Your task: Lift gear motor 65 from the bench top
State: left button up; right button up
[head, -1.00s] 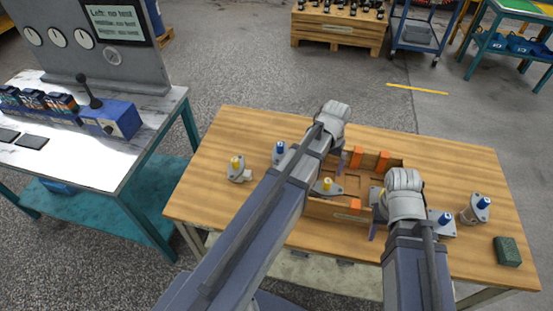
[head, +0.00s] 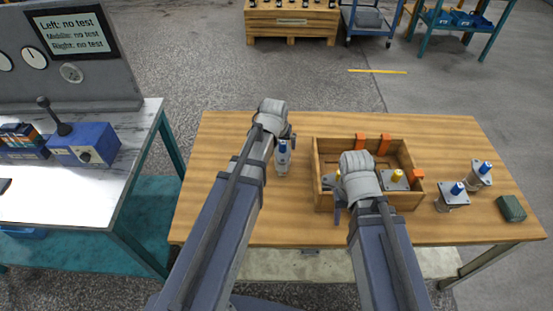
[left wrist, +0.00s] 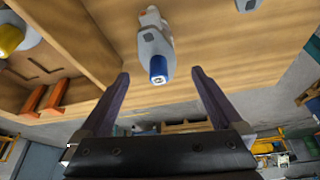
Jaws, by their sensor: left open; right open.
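Several grey motors with coloured shaft ends are on the wooden bench top (head: 215,150); no number 65 is readable. One blue-ended motor (head: 282,158) stands left of the crate, just below my left gripper (head: 291,136). In the left wrist view a blue-ended motor (left wrist: 157,45) lies ahead of my open left fingers (left wrist: 160,76), roughly centred between them; contact cannot be told. Two more blue-ended motors, one (head: 453,198) and another (head: 481,174), stand right of the crate. My right gripper (head: 340,207) is open over the crate's left part, its fingers partly hidden.
The wooden crate (head: 332,146) has orange pieces (head: 384,145) and holds a yellow-ended motor (head: 394,181) and another partly hidden one. A green block (head: 511,208) lies at the right. A test table with a blue lever box (head: 85,145) stands left. The bench's back strip is clear.

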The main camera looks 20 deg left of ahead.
aim_at(282, 149)
pick_arm(q)
jog(key=shift+b+x, duration=1)
jog(key=shift+x, duration=0.1)
jog(key=b+x, duration=0.5)
jog(key=shift+w+f, duration=0.3)
jog(key=shift+w, duration=0.05)
pick_arm(e)
notch_tip(282, 149, down, 7)
jog(key=shift+f, duration=0.1)
pick_arm(q)
jog(key=shift+r, duration=0.1)
grip_shut()
